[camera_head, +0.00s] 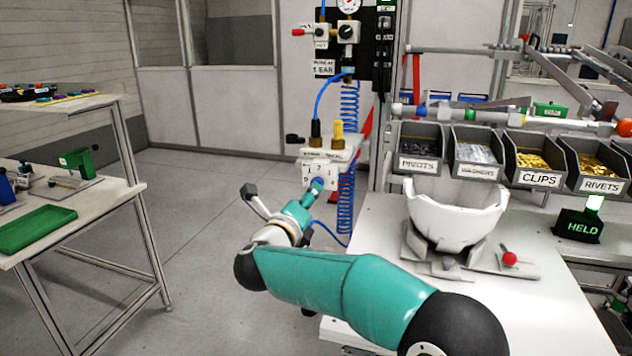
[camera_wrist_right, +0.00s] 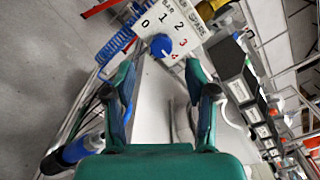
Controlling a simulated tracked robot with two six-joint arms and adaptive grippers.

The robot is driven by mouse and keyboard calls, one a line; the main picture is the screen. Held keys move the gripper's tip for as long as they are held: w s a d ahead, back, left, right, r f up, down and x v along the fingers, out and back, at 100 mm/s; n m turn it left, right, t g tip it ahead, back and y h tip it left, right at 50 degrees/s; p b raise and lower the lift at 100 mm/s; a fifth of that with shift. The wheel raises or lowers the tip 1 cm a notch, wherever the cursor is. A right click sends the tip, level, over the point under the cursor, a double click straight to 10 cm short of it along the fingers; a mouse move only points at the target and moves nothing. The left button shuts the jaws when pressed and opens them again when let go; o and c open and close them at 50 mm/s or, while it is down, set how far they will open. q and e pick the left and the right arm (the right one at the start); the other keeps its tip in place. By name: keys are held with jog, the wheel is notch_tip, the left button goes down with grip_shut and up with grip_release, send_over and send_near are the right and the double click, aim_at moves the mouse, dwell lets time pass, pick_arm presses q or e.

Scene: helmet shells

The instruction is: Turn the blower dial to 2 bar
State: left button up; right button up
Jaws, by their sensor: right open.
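The blower dial (camera_wrist_right: 161,45) is a round blue knob on a white panel (camera_wrist_right: 185,22) marked BAR with the numbers 0 to 4, the 3 and 4 in red. I cannot tell clearly where its pointer stands. My right gripper (camera_wrist_right: 160,80) is open and empty in the right wrist view, its fingers apart with the dial ahead between their lines. In the head view my right gripper (camera_head: 312,194) is close in front of the white blower box (camera_head: 338,152) and partly hides its face. My left gripper is not in view.
A black board with a gauge (camera_head: 348,5) is above. The workbench (camera_head: 385,215) with a white helmet shell (camera_head: 455,213) is to the right. Open floor lies left.

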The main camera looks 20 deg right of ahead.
jog(key=p+x, duration=0.1)
jog(key=x, duration=0.5)
jog(key=shift+w+d+p, duration=0.15)
jog(key=shift+d+p, duration=0.05)
jog(key=shift+p, duration=0.1)
